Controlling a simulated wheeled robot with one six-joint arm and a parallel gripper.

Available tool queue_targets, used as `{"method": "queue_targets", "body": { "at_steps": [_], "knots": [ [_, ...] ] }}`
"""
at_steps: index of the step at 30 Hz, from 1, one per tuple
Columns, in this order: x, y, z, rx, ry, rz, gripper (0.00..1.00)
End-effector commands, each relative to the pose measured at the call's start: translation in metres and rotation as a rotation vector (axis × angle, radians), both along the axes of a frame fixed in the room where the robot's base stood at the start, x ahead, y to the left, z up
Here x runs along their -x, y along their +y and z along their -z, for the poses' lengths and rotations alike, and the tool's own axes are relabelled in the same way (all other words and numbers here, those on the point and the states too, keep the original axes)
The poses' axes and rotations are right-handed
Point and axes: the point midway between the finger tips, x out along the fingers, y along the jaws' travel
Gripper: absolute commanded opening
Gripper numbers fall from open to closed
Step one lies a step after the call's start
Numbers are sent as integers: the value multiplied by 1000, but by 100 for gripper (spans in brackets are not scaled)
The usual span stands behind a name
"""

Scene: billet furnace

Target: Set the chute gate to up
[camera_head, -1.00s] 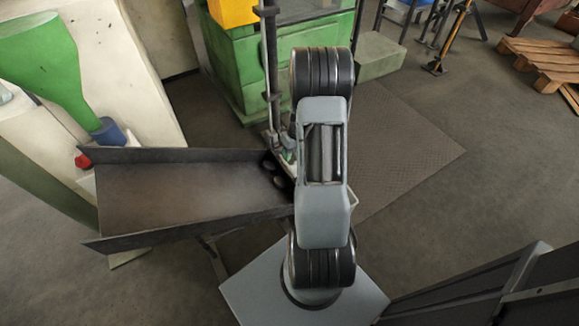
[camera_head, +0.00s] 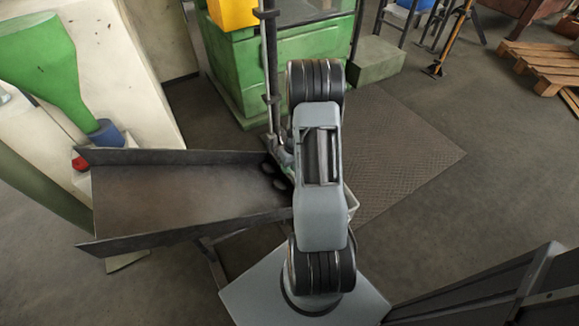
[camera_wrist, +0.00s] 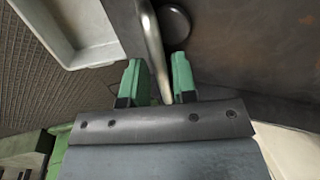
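The chute gate appears as a long dark metal trough with raised side walls (camera_head: 185,188) at the left of the head view. Its brown floor also fills the upper right of the wrist view (camera_wrist: 250,45). A grey metal bar (camera_wrist: 152,35), seemingly its handle, runs down between the green fingers of my gripper (camera_wrist: 160,82). Dark round pieces lie at the trough's right end (camera_head: 280,184), one also in the wrist view (camera_wrist: 174,23).
A pale tray (camera_wrist: 78,35) lies left of the fingers in the wrist view. A green machine (camera_head: 235,75) stands behind the trough, with an upright dark post (camera_head: 270,70) in front. A green funnel (camera_head: 45,60) is at far left.

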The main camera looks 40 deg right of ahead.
Motion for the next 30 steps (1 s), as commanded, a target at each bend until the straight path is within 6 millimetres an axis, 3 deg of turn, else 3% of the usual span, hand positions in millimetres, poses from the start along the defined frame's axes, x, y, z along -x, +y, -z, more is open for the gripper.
{"method": "queue_targets", "body": {
  "at_steps": [8,20,23,30],
  "knots": [
    [0,0,0,0,0,0,0],
    [0,0,-3,0,0,0,0],
    [-1,0,-15,0,-1,0,0],
    [-1,0,-71,0,-3,1,0]
  ]
}}
